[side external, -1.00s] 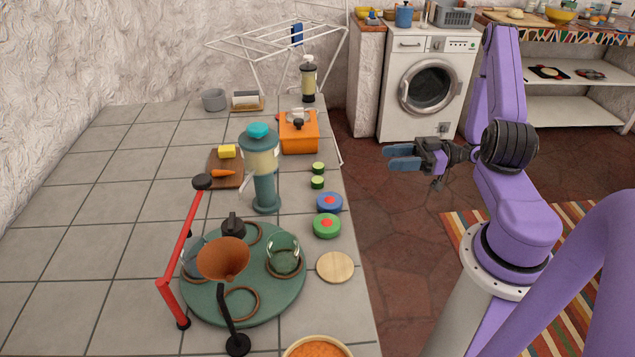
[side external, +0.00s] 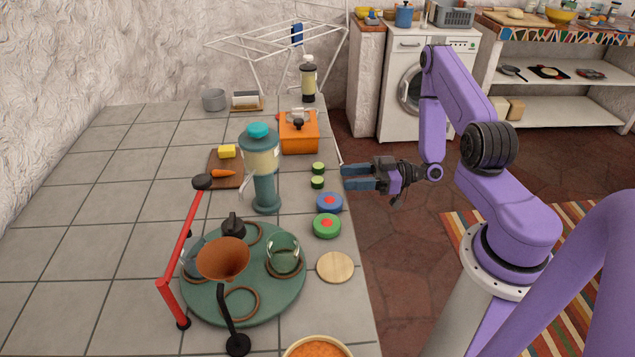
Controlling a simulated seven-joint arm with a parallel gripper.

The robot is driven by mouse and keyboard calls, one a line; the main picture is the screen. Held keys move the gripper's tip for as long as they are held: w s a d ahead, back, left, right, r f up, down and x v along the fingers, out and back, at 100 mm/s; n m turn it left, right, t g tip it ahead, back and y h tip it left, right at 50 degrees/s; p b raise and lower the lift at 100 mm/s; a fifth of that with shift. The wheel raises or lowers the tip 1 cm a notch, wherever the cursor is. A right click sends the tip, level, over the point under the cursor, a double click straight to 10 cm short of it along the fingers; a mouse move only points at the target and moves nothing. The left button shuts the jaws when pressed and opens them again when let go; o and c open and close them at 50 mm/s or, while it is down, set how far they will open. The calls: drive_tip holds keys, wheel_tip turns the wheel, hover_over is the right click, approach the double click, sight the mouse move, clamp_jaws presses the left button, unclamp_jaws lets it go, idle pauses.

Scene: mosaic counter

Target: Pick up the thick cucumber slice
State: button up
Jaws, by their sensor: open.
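Two green cucumber slices stand near the right edge of the tiled counter. The far cucumber slice (side external: 318,168) and the near cucumber slice (side external: 317,182) are close together, one behind the other. At this size I cannot tell for sure which is thicker. My gripper (side external: 345,177) is open and empty, its blue fingers pointing left toward the slices. It is just to the right of them in the picture, by the counter's edge, with a small gap between.
A teal blender-like dispenser (side external: 262,165) stands left of the slices. An orange box (side external: 299,135) sits behind them. A cutting board (side external: 225,183) holds a carrot and butter.

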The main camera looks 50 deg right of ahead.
sight(324, 179)
drive_tip(key=shift+x, duration=3.7)
drive_tip(key=c, duration=0.8)
